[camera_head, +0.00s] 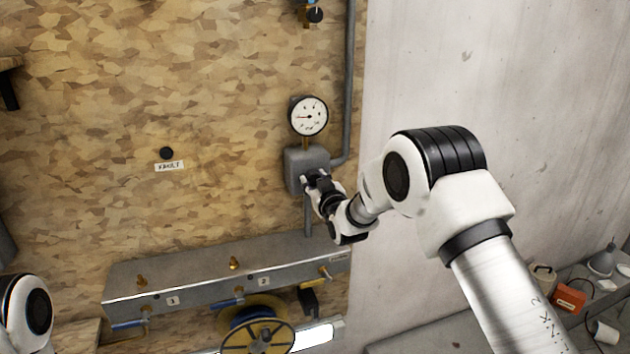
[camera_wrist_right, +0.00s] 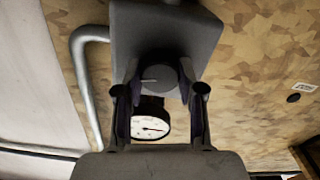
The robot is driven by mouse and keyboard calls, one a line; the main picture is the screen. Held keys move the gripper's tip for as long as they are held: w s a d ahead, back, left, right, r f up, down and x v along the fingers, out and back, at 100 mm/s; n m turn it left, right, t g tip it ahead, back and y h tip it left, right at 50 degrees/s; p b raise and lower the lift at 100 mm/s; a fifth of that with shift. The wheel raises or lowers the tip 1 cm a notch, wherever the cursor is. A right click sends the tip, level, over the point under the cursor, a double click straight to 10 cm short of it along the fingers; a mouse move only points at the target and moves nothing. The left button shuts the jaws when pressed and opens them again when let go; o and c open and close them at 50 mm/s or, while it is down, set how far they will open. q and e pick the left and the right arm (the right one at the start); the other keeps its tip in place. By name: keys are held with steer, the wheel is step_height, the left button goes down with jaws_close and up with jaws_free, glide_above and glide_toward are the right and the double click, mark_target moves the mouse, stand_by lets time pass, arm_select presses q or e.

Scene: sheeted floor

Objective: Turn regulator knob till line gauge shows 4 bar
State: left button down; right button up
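The line gauge (camera_head: 309,116), a round white dial with a dark rim, stands on top of the grey regulator box (camera_head: 296,167) on the wooden wall. Its needle points left; the numbers are too small to read. The gauge shows upside down in the right wrist view (camera_wrist_right: 150,122). The dark round regulator knob (camera_wrist_right: 160,79) has a light mark on its face. My right gripper (camera_wrist_right: 160,84) is at the box front, its two fingers on either side of the knob and seemingly touching it. In the head view my right gripper (camera_head: 311,181) hides the knob. My left gripper is out of view.
A grey pipe (camera_head: 348,90) runs up beside the regulator. Below is a metal manifold (camera_head: 200,280) with brass fittings and blue-handled valves, and a yellow reel (camera_head: 258,338). A label (camera_head: 169,166) is on the wall, left. The wall between is clear.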

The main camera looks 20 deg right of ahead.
steer(key=m+b, duration=0.2)
steer(key=b, duration=0.1)
steer(key=shift+f, duration=0.2)
steer(key=m+b, duration=0.3)
steer(key=m, duration=0.1)
steer(key=m+b, duration=0.3)
steer(key=m, duration=0.1)
steer(key=shift+r, duration=0.1)
steer(key=shift+d+m+b, duration=0.1)
steer(key=shift+m+b, duration=0.8)
steer(key=shift+m, duration=1)
steer(key=shift+r, duration=0.1)
steer(key=o, duration=1.1)
steer(key=shift+o, duration=0.2)
